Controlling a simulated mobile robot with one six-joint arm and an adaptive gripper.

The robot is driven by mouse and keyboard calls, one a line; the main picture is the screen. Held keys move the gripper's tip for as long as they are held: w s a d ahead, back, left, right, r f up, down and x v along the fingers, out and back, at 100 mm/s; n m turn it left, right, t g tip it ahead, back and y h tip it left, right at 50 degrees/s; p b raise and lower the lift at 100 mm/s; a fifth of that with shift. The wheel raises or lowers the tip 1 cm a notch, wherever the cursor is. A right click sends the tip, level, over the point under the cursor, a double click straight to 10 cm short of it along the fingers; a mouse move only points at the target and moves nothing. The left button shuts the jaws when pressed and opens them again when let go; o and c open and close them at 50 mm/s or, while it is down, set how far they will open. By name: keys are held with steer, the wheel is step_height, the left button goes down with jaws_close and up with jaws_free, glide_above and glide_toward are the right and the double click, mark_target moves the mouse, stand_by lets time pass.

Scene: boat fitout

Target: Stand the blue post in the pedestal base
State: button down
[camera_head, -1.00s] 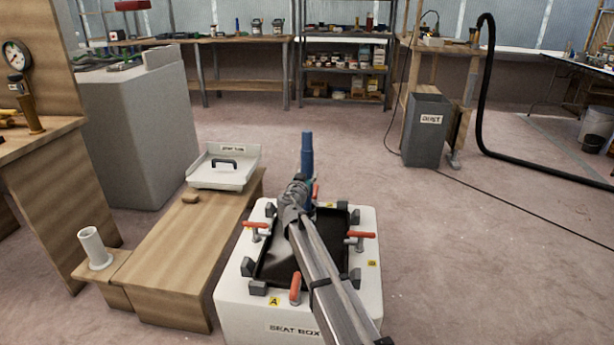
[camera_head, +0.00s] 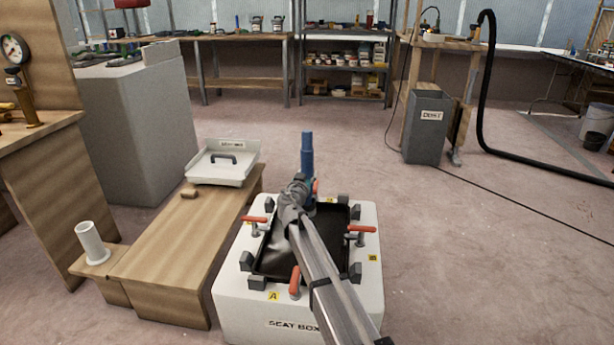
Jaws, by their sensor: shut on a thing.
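The blue post (camera_head: 307,152) stands upright above the far side of the seat box, held at its lower part by my gripper (camera_head: 306,185). My arm reaches over the box from the front right and hides much of the grip. The fingers are too small and covered to see clearly. A white pedestal base (camera_head: 92,243), a short upright tube on a round flange, stands on a low wooden step at the left. It is well apart from the post, and its tube holds no post.
The white seat box (camera_head: 234,292) carries red-handled clamps (camera_head: 295,281) and dark corner blocks around a black opening. A low wooden bench (camera_head: 175,262) lies between box and base, with a white tray (camera_head: 222,164) and a small wooden block (camera_head: 189,193).

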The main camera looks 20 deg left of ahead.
steer(key=shift+f+b, duration=0.55)
steer(key=shift+f, duration=0.05)
stand_by(0.3)
steer(key=shift+c, duration=0.4)
jaws_free()
steer(key=shift+s, duration=0.1)
steer(key=s+d, duration=0.1)
steer(key=s, duration=1)
steer(key=shift+s, duration=0.4)
steer(key=shift+d, duration=0.1)
